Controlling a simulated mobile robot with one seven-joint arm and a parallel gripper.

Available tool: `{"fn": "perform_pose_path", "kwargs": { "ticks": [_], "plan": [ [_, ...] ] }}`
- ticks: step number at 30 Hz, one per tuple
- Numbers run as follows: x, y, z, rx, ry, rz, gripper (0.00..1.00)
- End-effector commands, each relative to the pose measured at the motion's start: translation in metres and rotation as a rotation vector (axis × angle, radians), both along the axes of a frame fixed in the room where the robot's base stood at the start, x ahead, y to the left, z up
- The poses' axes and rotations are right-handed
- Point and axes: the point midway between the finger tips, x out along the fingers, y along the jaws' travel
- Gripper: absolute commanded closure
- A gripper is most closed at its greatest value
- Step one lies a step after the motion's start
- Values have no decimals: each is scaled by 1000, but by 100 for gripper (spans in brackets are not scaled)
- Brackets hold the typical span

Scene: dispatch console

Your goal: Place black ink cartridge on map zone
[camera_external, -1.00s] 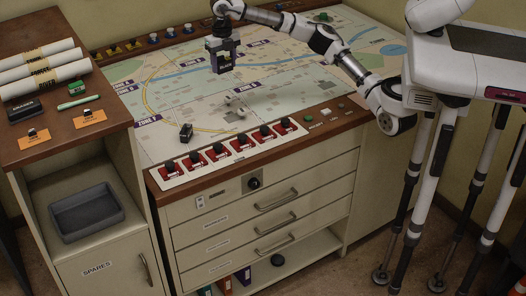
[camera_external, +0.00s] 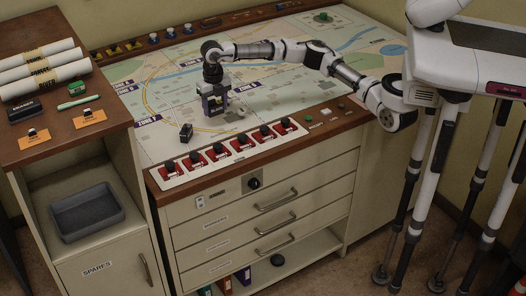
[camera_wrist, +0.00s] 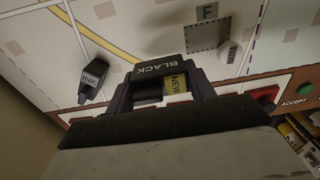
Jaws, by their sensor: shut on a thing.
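My gripper (camera_external: 215,108) is low over the left-middle of the map table and shut on the black ink cartridge. In the wrist view the cartridge (camera_wrist: 158,70) shows between the two fingers, with the word BLACK on its face and a yellow NEW label (camera_wrist: 177,84). In the external view it is mostly hidden by the fingers. I cannot tell whether it touches the map. The map (camera_external: 290,75) has purple zone labels. A small black piece marked INK (camera_wrist: 92,80) stands on the map to the left; it also shows in the external view (camera_external: 186,133).
A small pale round thing (camera_wrist: 229,52) lies right of the gripper, beside a dashed rectangle marked F (camera_wrist: 206,30). A row of red switches (camera_external: 219,152) lines the table's front edge. A side cabinet (camera_external: 100,148) stands left.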

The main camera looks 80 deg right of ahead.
Motion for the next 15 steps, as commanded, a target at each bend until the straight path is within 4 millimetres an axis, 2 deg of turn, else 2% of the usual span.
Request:
{"fn": "perform_pose_path", "kwargs": {
  "ticks": [5,12,15],
  "plan": [
    [0,0,-11,1,0,0,69],
    [0,1,-45,1,1,2,69],
    [0,1,-49,1,-1,1,69]
  ]
}}
